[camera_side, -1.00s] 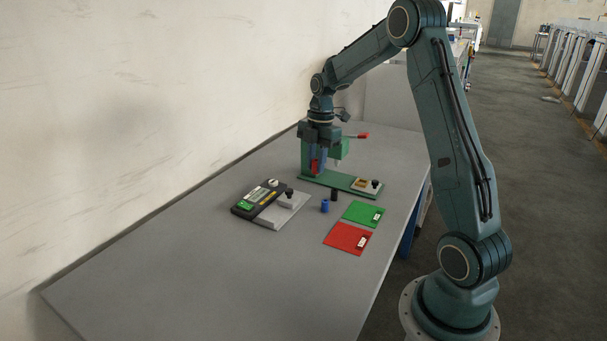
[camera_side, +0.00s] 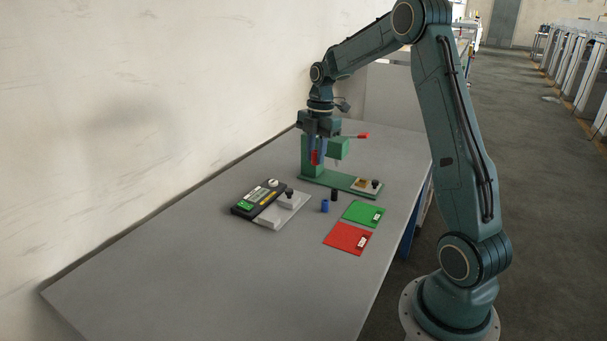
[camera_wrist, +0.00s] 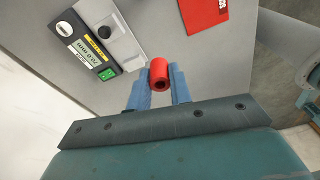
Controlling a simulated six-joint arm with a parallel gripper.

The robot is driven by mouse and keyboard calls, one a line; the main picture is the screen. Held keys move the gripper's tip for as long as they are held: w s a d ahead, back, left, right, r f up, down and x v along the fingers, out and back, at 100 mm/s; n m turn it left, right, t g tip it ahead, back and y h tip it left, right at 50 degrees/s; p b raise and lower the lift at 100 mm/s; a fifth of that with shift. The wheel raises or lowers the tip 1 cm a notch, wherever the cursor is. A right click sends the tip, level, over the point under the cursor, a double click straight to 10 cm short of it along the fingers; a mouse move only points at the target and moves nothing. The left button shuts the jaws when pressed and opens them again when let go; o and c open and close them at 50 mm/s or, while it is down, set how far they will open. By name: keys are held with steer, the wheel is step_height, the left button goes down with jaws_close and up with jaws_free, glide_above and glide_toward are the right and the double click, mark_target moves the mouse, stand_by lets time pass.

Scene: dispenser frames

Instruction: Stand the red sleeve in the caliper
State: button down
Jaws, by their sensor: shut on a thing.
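My gripper (camera_side: 317,157) is shut on the red sleeve (camera_side: 314,157), in front of the green press at the back of the table. The caliper (camera_wrist: 92,43) also shows at upper left in the wrist view.
The green press (camera_side: 340,149) with a red-handled lever stands beside my gripper. A blue sleeve (camera_side: 325,206) and a black sleeve (camera_side: 334,195) stand mid-table. A green mat (camera_side: 361,213) and a red mat (camera_side: 346,238) lie at right. The table's front left is clear.

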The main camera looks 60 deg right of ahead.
steer(key=w+a, duration=0.2)
steer(key=w, duration=0.9)
steer(key=shift+w+r, duration=0.25)
steer(key=shift+r, duration=0.2)
glide_above(278, 214)
step_height(278, 214, down, 16)
steer(key=shift+d+r, duration=0.1)
steer(key=shift+d, duration=0.05)
steer(key=shift+f, duration=2.15)
steer(key=shift+f, duration=0.15)
steer(key=c, duration=1.3)
jaws_free()
